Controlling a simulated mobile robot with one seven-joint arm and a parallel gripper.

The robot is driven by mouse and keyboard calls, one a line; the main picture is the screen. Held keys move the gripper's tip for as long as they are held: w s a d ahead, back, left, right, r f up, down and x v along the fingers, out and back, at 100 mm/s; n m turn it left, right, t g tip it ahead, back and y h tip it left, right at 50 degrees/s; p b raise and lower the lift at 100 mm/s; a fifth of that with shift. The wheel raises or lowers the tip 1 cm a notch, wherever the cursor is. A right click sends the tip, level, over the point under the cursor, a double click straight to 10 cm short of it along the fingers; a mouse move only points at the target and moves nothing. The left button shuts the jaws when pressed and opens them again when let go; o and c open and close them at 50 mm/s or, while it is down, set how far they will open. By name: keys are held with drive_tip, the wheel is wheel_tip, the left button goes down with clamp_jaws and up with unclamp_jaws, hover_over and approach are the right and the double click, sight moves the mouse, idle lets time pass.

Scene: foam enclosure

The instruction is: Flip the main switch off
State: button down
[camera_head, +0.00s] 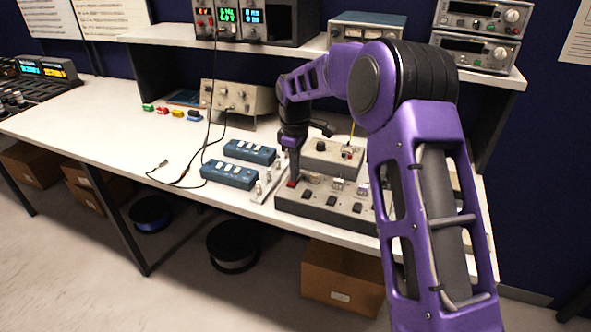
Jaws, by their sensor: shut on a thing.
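A grey control panel (330,211) lies near the front edge of the white bench, with a row of dark switches along it. A red switch (292,184) sits at the panel's left end and appears to be the main switch. My gripper (291,176) points down from my purple arm right onto this red switch and is shut on it. The fingertips are small and dark here, and they partly hide the switch. Whether the switch stands on or off cannot be told. My arm hides the panel's right part.
A grey box with a knob (327,157) stands just behind the panel. Two blue switch boxes (228,174) lie to the left. Black cables (187,172) run over the bench. Instruments (367,27) fill the shelf above. The bench's left middle (120,125) is clear.

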drive_tip(key=shift+s+d+f, duration=0.15)
drive_tip(key=shift+d+f, duration=0.1)
drive_tip(key=shift+f, duration=0.55)
drive_tip(key=shift+s+a, duration=0.35)
drive_tip(key=shift+s, duration=0.3)
drive_tip(key=shift+s+a, duration=0.1)
drive_tip(key=shift+r, duration=0.25)
wheel_tip(320, 180, up, 15)
drive_tip(key=w+p, duration=0.1)
drive_tip(key=p, duration=0.1)
